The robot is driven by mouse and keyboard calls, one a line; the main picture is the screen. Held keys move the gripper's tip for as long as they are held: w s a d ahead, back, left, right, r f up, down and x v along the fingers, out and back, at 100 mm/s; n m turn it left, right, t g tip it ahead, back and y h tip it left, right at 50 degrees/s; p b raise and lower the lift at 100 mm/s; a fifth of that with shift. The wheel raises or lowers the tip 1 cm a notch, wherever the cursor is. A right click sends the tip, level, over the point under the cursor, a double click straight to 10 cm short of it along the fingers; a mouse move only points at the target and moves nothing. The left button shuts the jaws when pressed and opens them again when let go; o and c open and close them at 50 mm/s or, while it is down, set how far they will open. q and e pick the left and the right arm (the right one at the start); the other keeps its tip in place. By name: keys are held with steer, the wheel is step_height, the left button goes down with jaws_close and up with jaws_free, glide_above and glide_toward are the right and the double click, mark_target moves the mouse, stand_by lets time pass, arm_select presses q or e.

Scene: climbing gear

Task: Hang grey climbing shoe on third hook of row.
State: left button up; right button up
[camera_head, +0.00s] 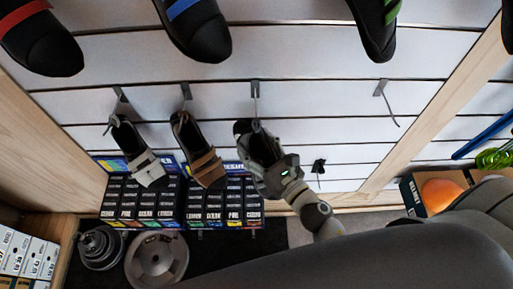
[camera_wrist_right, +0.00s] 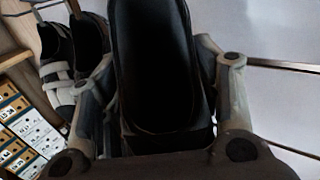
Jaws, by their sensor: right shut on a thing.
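The grey climbing shoe (camera_head: 242,128) is dark inside and sits right at the third hook (camera_head: 255,88) of the row. My right gripper (camera_head: 277,172) is shut on this shoe from the front and below, covering much of it. In the right wrist view the shoe's dark opening (camera_wrist_right: 154,60) fills the middle between my two fingers. The shoe's heel end is up by the hook's lower end; I cannot tell whether its loop is around the hook. The fourth hook (camera_head: 381,90) is empty. My left gripper is not in view.
A white-strapped shoe (camera_head: 147,168) hangs at the first hook and a brown one (camera_head: 207,165) at the second, close beside the held shoe. Larger dark shoes (camera_head: 200,28) are above. Stacked boxes (camera_head: 120,200) stand below. A wooden post (camera_head: 440,98) is at the right.

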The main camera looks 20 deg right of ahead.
mark_target(258, 139)
steer(key=shift+w+d+p, duration=0.2)
steer(key=shift+w, duration=0.45)
steer(key=shift+w+d+p, duration=0.15)
steer(key=shift+w+p, duration=0.05)
steer(key=shift+w, duration=0.45)
steer(key=shift+w+d+f+b, duration=0.25)
steer(key=shift+w+f+b, duration=0.4)
steer(key=shift+w, duration=0.1)
steer(key=o, duration=1.3)
steer(key=shift+c, duration=0.2)
